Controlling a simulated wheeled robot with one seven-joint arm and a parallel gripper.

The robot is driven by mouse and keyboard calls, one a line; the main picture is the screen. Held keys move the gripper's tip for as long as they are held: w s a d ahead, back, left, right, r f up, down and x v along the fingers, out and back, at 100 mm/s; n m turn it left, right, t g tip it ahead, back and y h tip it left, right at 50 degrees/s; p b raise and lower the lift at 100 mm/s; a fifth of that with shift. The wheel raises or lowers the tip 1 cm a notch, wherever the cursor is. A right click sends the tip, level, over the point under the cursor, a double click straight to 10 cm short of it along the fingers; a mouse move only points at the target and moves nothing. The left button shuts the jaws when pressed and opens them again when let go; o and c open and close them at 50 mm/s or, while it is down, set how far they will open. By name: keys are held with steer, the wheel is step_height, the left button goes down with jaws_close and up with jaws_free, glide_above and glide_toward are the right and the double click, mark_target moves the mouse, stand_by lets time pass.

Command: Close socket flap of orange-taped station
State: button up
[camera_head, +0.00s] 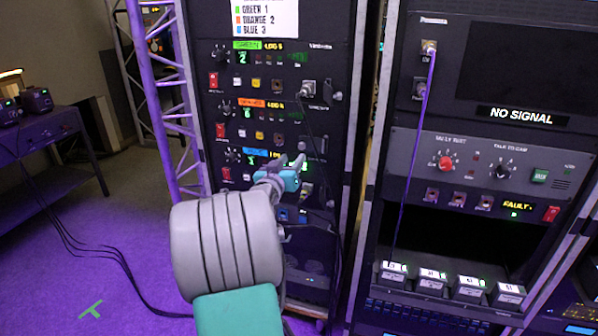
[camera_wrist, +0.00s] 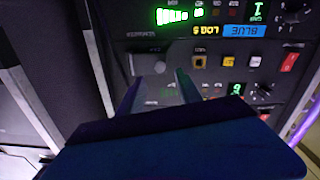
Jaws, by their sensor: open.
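The orange-taped station has its orange strip (camera_head: 252,103) in the middle row of the left rack, above the blue strip (camera_head: 256,153). In the wrist view, which is upside down, its button row (camera_wrist: 228,60) runs below the blue strip (camera_wrist: 245,30). My gripper (camera_head: 290,161) is open and empty, in front of the rack at the row's lower right. Its fingers (camera_wrist: 160,78) also show in the wrist view; touching cannot be told.
A plug (camera_head: 308,88) sits in the upper row, its dark cable hanging past the rack's right side. The right rack (camera_head: 400,150) stands close by, with a purple cable (camera_head: 422,120) down its front. A purple truss (camera_head: 150,90) stands left. Floor at left is mostly clear.

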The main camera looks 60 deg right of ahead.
mark_target(300, 147)
steer(key=d, duration=0.2)
steer(key=d+p, duration=0.1)
steer(key=d, duration=0.2)
steer(key=w+d, duration=0.1)
steer(key=d, duration=0.1)
steer(key=shift+d+r+p, duration=0.15)
steer(key=shift+d+p, duration=0.1)
steer(key=shift+p, duration=0.05)
jaws_close()
steer(key=shift+w, duration=0.1)
stand_by(0.9)
